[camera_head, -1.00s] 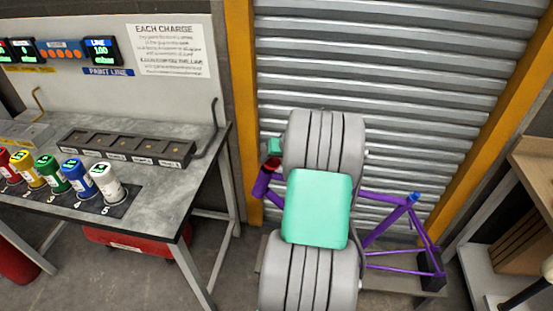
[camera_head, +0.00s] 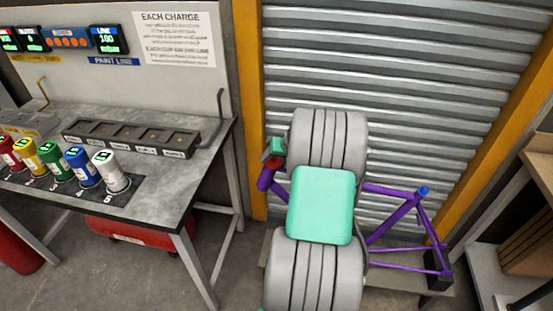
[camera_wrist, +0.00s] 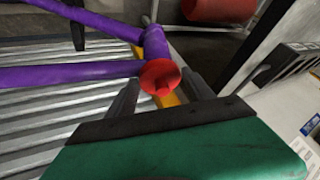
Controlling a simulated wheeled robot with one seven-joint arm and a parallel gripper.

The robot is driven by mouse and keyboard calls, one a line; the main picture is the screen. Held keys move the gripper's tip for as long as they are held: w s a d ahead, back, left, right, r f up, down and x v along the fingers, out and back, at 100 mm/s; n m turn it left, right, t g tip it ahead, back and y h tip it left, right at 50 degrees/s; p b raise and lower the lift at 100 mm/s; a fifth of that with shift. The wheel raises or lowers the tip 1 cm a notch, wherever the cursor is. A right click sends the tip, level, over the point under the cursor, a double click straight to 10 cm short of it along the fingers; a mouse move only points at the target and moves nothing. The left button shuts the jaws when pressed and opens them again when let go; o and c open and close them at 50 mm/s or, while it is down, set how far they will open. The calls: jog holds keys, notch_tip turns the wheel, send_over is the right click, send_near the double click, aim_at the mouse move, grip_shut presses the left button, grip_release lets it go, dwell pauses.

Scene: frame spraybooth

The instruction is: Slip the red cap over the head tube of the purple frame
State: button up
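The purple frame (camera_head: 388,226) is held low in front of the shutter, partly hidden behind my arm. Its head tube (camera_head: 265,180) is at the left end; in the wrist view the head tube (camera_wrist: 155,44) points toward my gripper. The red cap (camera_wrist: 160,80) sits at the near end of that tube, its flared face toward the camera. It also shows small in the head view (camera_head: 274,163). My gripper (camera_wrist: 160,75) has its dark fingers apart, one on each side of the cap, with narrow gaps seen. How deep the tube sits inside the cap is hidden.
A grey bench (camera_head: 160,200) at left carries several coloured cups and a dark slotted rack (camera_head: 130,137). A red tank (camera_head: 130,232) lies beneath it. A roller shutter (camera_head: 400,90) stands close behind the frame. A shelf unit (camera_head: 510,235) is at right.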

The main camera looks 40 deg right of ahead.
jog(key=o, duration=0.3)
jog(key=shift+s+f, duration=0.1)
jog(key=shift+f, duration=0.1)
jog(key=shift+o, duration=0.2)
jog(key=v, duration=0.8)
jog(key=shift+b, duration=0.45)
jog(key=shift+r, duration=0.15)
